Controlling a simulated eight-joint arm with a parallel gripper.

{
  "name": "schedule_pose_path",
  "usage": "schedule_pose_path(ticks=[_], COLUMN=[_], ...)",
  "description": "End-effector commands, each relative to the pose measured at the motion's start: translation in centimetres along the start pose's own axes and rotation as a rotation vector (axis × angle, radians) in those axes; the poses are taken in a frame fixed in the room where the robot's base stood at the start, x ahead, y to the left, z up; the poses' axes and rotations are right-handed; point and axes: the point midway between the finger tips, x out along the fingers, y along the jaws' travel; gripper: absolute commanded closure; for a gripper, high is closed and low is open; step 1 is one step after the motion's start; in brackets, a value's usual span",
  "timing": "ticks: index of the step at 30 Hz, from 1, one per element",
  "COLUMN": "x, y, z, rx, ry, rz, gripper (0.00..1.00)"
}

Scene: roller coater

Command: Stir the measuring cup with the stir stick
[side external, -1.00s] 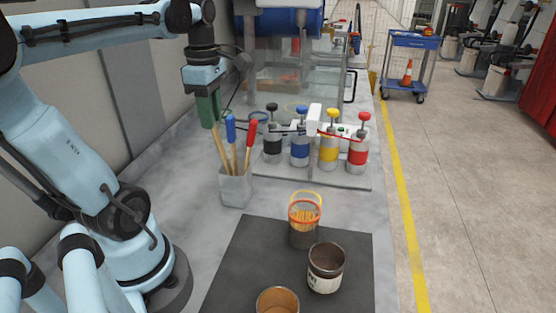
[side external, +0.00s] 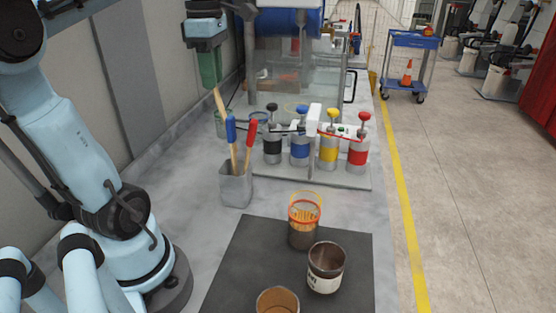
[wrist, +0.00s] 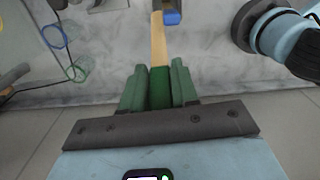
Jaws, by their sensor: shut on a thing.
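My gripper (side external: 208,72) is shut on the green handle of a stir stick (side external: 219,100) and holds it above the grey holder (side external: 236,188). The stick's pale wooden shaft hangs down; its lower end is behind the blue-handled stick. In the wrist view the shaft (wrist: 159,45) extends from between the green fingers (wrist: 158,85). I cannot tell which vessel is the measuring cup.
Blue-handled (side external: 231,130) and red-handled (side external: 251,135) sticks stand in the holder. Black, blue, yellow and red capped canisters (side external: 328,150) stand on a rack behind the mat. Clear glass cups (side external: 222,124) are near the wall.

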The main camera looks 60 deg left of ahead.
Motion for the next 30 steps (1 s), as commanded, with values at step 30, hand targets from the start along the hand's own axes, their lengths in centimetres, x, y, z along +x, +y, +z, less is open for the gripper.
schedule_pose_path(ticks=[30], x=[1.1], y=[-6.8], z=[20.8], rx=[1.862], ry=[0.0], rz=[0.0], gripper=[1.0])
